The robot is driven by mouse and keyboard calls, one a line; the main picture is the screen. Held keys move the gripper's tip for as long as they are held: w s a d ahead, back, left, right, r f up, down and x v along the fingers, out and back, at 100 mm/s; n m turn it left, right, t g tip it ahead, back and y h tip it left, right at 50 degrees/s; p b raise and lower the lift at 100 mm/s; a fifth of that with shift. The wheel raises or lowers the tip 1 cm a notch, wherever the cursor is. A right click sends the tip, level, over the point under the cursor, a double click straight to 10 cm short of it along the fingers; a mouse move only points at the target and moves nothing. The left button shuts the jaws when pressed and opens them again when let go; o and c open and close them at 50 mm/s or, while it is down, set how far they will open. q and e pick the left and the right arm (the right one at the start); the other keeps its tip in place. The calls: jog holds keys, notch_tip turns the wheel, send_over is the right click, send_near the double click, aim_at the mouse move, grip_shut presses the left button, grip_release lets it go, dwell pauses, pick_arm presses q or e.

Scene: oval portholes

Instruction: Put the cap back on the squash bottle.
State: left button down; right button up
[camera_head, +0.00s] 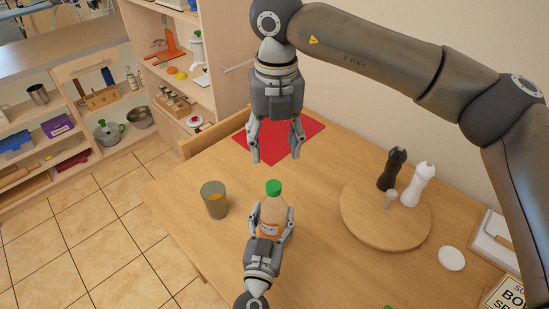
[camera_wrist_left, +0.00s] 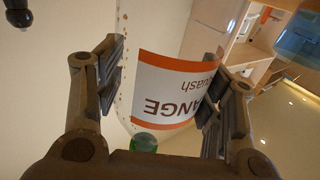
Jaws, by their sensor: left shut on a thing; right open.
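The squash bottle (camera_head: 272,208) stands upright on the table with an orange-and-white label; in the left wrist view (camera_wrist_left: 172,88) its label appears upside down. The green cap (camera_head: 274,187) sits on top of the bottle's neck; how tightly it is seated I cannot tell. Its green also shows in the left wrist view (camera_wrist_left: 144,142). My left gripper (camera_head: 272,218) is shut on the bottle's body, one finger on each side. My right gripper (camera_head: 276,158) is open and empty, fingers pointing down, above and apart from the cap in the head view.
A round wooden board (camera_head: 372,222) carries a dark mill (camera_head: 391,170) and a white mill (camera_head: 418,185). A red mat (camera_head: 279,138) lies behind. A green thing (camera_head: 388,307) is cut off at the bottom edge.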

pick_arm(q)
jog(key=shift+f, duration=0.1)
jog(key=shift+c, duration=1.3)
grip_release()
jog(key=s+a, duration=0.2)
jog(key=s, duration=0.9)
jog(key=shift+s+a, duration=0.2)
jog(key=shift+s, duration=0.2)
